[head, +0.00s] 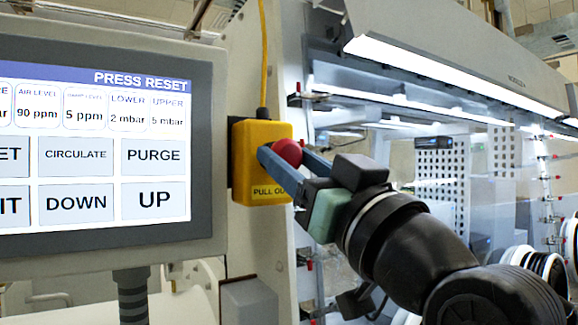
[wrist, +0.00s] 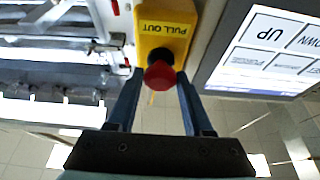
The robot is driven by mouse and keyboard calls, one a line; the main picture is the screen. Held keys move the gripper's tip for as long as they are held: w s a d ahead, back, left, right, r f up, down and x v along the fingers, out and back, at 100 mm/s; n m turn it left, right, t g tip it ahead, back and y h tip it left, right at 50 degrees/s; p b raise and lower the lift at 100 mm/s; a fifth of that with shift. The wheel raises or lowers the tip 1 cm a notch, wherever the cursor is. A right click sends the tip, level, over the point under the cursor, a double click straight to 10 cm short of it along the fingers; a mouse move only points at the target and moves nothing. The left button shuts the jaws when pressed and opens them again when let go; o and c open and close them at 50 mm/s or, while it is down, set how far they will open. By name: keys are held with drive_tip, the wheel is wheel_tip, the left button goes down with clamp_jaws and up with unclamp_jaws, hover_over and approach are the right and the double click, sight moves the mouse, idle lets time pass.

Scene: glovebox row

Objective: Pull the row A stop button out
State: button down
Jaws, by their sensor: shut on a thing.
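The stop button is a red mushroom knob (head: 287,152) on a yellow box (head: 249,136) whose label reads "PULL OUT", partly covered in the head view. In the wrist view the red knob (wrist: 160,75) sits between the fingertips, with the yellow box (wrist: 165,25) behind it. My gripper (head: 287,158) has its two blue fingers on either side of the knob and is shut on it. In the wrist view my gripper (wrist: 157,80) points straight at the box. How far the knob stands out from the box I cannot tell.
A control screen (head: 100,150) reading "PRESS RESET" stands just left of the yellow box. A yellow cable (head: 263,55) runs up from the box. The glovebox (head: 460,75) with lit lamps and ports extends to the right, behind my arm.

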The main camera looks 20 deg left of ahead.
drive_tip(key=c, duration=0.6)
unclamp_jaws()
drive_tip(key=shift+d, duration=0.1)
drive_tip(key=shift+o, duration=1.4)
drive_tip(key=shift+s+d, duration=0.15)
drive_tip(key=shift+s, duration=0.05)
drive_tip(key=shift+w, duration=0.1)
drive_tip(key=shift+f, duration=0.1)
drive_tip(key=shift+s+d+f+b, duration=0.15)
drive_tip(key=shift+s+f+b, duration=0.05)
drive_tip(key=shift+b, duration=0.15)
drive_tip(key=b+v, duration=0.6)
drive_tip(key=v, duration=0.6)
drive_tip(key=shift+d, duration=0.15)
